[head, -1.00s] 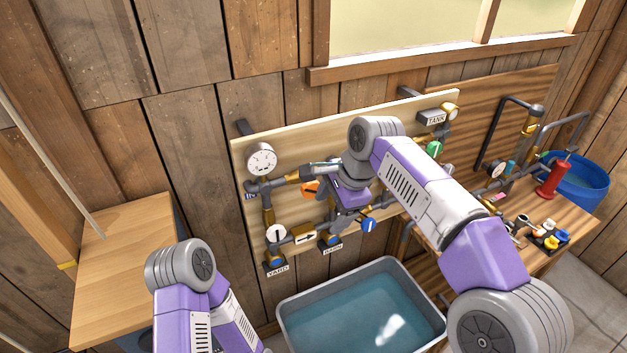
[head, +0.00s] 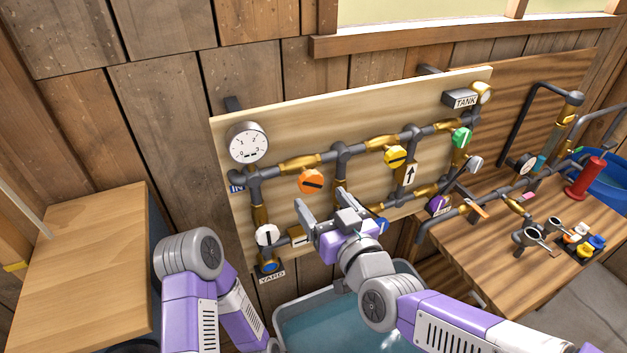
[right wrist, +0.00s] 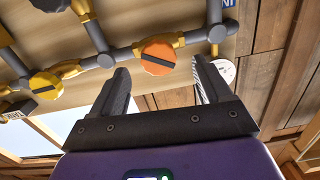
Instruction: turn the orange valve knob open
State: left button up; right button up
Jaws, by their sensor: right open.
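The orange valve knob (head: 311,181) sits on the upper pipe run of the pale board, right of the round gauge. My right gripper (head: 322,203) is open and empty, just below and in front of the knob, fingers pointing up toward the board. My left arm shows at the lower left of the head view; its gripper is out of frame.
A yellow knob (head: 395,157) and a green knob (head: 461,137) sit further right on the pipes. A blue knob (head: 382,226) and a white knob (head: 267,235) are lower. The pressure gauge (head: 247,142) is upper left. A water tub (head: 283,316) stands below.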

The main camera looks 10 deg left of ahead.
aim_at(312, 185)
jog(key=shift+n+t, duration=0.3)
jog(key=shift+p+x, duration=0.65)
jog(key=shift+x, duration=2.7)
jog(key=shift+d, duration=0.1)
jog(key=c, duration=1)
